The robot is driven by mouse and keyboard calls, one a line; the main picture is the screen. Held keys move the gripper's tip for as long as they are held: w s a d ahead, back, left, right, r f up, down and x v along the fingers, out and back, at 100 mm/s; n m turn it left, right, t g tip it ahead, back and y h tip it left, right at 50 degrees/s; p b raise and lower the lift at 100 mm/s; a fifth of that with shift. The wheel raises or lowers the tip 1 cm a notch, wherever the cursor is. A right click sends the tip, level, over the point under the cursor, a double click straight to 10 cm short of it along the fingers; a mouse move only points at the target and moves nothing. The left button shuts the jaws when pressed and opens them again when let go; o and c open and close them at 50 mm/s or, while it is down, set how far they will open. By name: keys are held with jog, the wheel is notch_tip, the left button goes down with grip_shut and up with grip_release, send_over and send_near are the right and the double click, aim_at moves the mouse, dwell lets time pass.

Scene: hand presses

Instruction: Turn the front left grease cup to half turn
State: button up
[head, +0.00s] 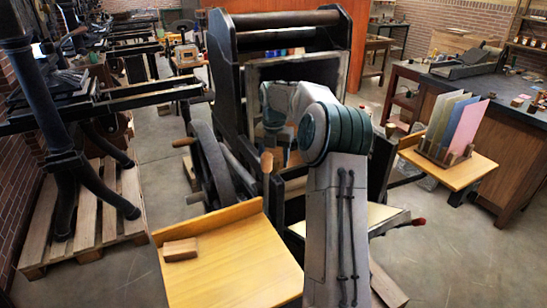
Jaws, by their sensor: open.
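The hand press (222,70) stands in the middle of the head view, with a dark frame and a roller across its top. My arm reaches up in front of it and bends toward its inside. My gripper is not visible; the arm or the press hides it. I cannot make out the front left grease cup, and my arm covers part of the press front. A spoked wheel (212,165) with a wooden handle (183,142) is on the press's left side.
A wooden shelf (235,265) with a small wood block (180,249) juts out at front left. A side board (470,170) holds coloured sheets (462,125) at right. Another press (62,150) stands on a pallet (95,215) at left. Floor (440,250) is open at front right.

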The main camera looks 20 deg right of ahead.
jog(key=c, duration=1)
